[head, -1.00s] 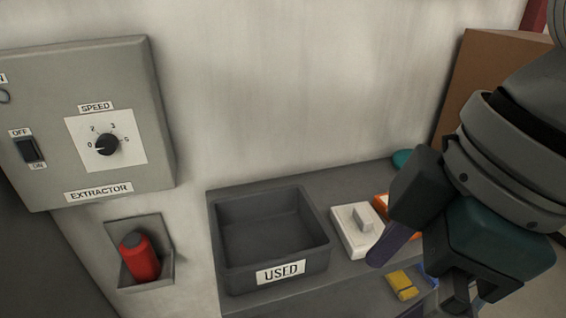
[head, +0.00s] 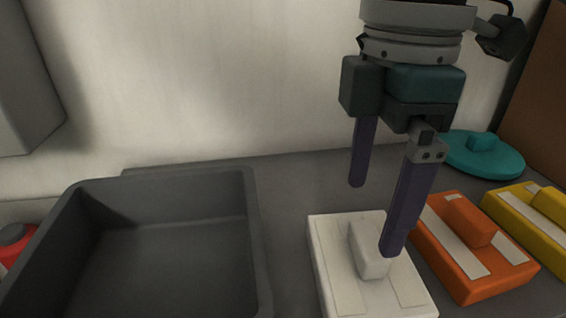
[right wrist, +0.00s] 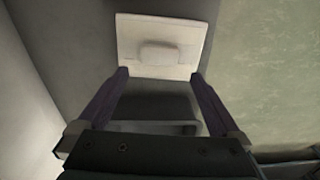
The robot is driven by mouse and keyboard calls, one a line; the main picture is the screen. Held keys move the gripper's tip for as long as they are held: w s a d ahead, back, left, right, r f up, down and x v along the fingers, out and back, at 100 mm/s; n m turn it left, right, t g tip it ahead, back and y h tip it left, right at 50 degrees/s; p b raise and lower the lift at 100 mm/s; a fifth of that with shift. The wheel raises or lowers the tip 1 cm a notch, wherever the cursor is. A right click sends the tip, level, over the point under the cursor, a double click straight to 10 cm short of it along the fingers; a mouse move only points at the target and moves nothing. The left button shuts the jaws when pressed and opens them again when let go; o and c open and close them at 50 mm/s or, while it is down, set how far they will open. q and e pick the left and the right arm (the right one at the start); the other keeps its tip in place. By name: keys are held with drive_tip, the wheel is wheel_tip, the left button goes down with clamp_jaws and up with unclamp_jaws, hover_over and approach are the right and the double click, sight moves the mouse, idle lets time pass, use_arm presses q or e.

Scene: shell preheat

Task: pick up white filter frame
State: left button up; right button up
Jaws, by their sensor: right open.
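The white filter frame (head: 334,277) lies flat on the grey shelf, right of the dark bin, with a raised block-shaped handle on top. It also shows in the right wrist view (right wrist: 129,57), at the top beyond the fingertips. My right gripper (head: 374,218) is open and empty, its two purple fingers pointing down. In the head view its nearer finger overlaps the right side of the handle; the other finger is behind and higher. In the right wrist view the fingertips (right wrist: 159,74) are spread to either side of the handle. I cannot see contact. My left gripper is not in view.
A dark grey bin (head: 258,240) stands left of the white frame. An orange frame (head: 478,284) lies close on its right, then a yellow one (head: 530,232). A teal round lid (head: 500,160) lies behind. The wall rises behind the shelf (head: 290,200).

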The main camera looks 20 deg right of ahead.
sight(369, 239)
drive_tip(key=f, duration=0.2)
drive_tip(key=f+b, duration=0.1)
drive_tip(key=f, duration=0.2)
drive_tip(key=shift+s+d+f, duration=0.1)
drive_tip(key=shift+d+f, duration=0.2)
drive_tip(key=shift+d, duration=0.1)
clamp_jaws()
idle(0.4)
drive_tip(key=shift+r, duration=0.1)
